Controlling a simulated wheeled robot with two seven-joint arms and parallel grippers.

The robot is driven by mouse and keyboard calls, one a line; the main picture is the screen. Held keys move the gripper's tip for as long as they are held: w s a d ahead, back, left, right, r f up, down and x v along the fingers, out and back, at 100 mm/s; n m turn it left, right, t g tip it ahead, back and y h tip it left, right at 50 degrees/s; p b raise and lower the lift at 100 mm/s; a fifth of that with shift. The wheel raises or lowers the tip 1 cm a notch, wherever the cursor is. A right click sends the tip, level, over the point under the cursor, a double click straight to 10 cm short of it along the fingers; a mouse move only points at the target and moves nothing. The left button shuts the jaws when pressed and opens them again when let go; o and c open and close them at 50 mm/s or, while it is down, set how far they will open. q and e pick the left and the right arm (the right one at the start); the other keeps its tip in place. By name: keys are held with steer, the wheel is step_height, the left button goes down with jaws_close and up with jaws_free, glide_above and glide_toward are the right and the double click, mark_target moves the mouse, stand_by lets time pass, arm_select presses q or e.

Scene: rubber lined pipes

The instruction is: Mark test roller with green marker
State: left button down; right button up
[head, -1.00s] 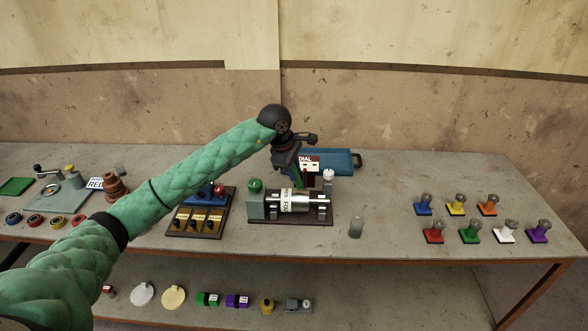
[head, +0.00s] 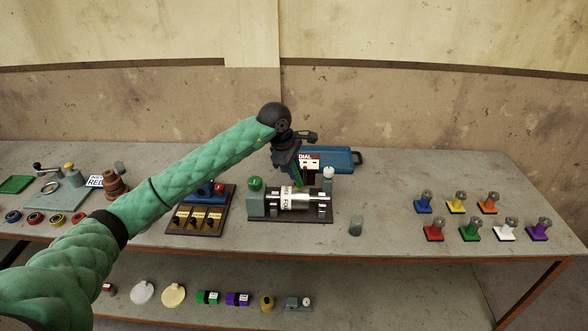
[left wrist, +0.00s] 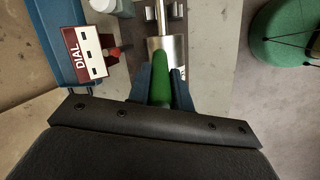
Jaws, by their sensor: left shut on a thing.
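The metal test roller (head: 308,201) lies across its dark stand in the middle of the bench, with a white printed label (head: 287,198) around its left part. My left gripper (head: 297,178) is above and behind the roller, pointing down, shut on the green marker (left wrist: 161,82). In the left wrist view the marker stands between the blue-grey fingers, its far end overlapping the shiny roller (left wrist: 176,46). I cannot tell whether the tip touches the metal. The marker is mostly hidden in the head view. My right gripper is not in view.
A green knob (head: 255,183) stands at the stand's left end. A blue tray (head: 343,160) with a DIAL card is behind. Several coloured stamps (head: 469,230) stand further right.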

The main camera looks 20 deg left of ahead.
arm_select(q)
steer(key=shift+f+b, duration=0.3)
steer(key=shift+f, duration=0.05)
steer(key=shift+f+b, duration=0.1)
steer(key=shift+b, duration=0.4)
stand_by(2.7)
steer(key=shift+r, duration=3.6)
steer(key=shift+p, duration=0.3)
steer(key=shift+m, duration=0.3)
